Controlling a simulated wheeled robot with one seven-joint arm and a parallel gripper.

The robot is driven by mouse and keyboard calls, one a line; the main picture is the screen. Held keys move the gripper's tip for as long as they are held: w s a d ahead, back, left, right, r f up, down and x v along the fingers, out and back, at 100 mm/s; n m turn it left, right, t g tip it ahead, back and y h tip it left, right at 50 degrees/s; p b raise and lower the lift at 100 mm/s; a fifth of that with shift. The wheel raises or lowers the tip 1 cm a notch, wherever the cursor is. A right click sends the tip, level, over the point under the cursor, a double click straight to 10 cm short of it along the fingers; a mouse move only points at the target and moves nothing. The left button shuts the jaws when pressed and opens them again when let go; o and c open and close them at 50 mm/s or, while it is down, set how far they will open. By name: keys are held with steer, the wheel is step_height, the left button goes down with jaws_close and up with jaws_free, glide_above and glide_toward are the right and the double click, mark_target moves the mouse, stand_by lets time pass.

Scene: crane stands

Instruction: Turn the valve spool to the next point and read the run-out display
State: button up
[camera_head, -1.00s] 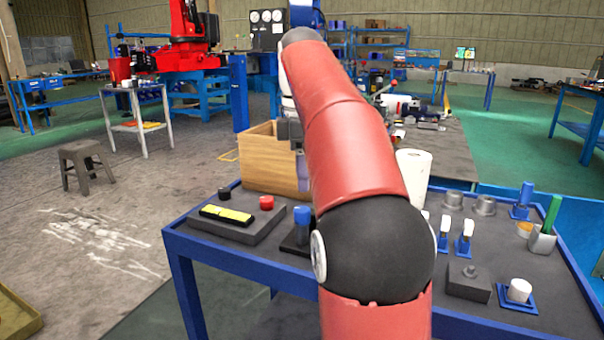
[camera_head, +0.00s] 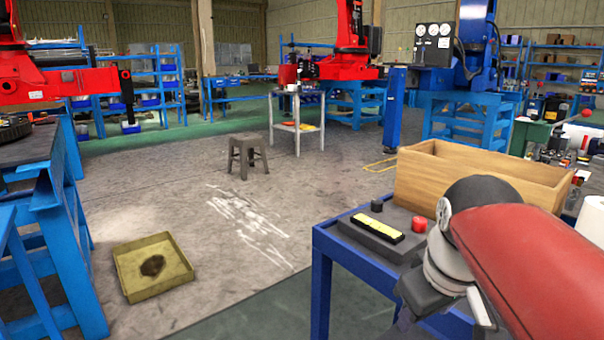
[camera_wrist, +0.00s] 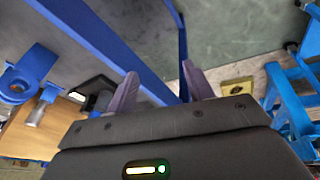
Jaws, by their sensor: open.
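In the head view, a dark box (camera_head: 385,236) with a yellow strip, a red button and a black knob sits on the near left corner of the blue bench (camera_head: 322,262). I cannot tell whether it is the run-out display, and no reading is legible. My gripper (camera_wrist: 158,72) is open and empty in the wrist view, with two purple fingers spread apart over the bench's edge. In the head view my wrist covers part of the bench beside the box. I cannot make out the valve spool in either current view.
A wooden crate (camera_head: 407,184) stands behind the box. A grey stool (camera_head: 248,157) and a yellow tray (camera_head: 150,268) with a dark stain are on the floor. Blue steel stands (camera_head: 65,225) fill the left.

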steer(key=s+a+f+m+t, duration=0.1)
steer(key=s+f+m, duration=0.3)
steer(key=f, duration=0.5)
steer(key=s+a, duration=0.1)
steer(key=s, duration=0.1)
steer(key=shift+s+a+f+t, duration=0.25)
steer(key=shift+s+f+t, duration=0.05)
steer(key=shift+s, duration=0.05)
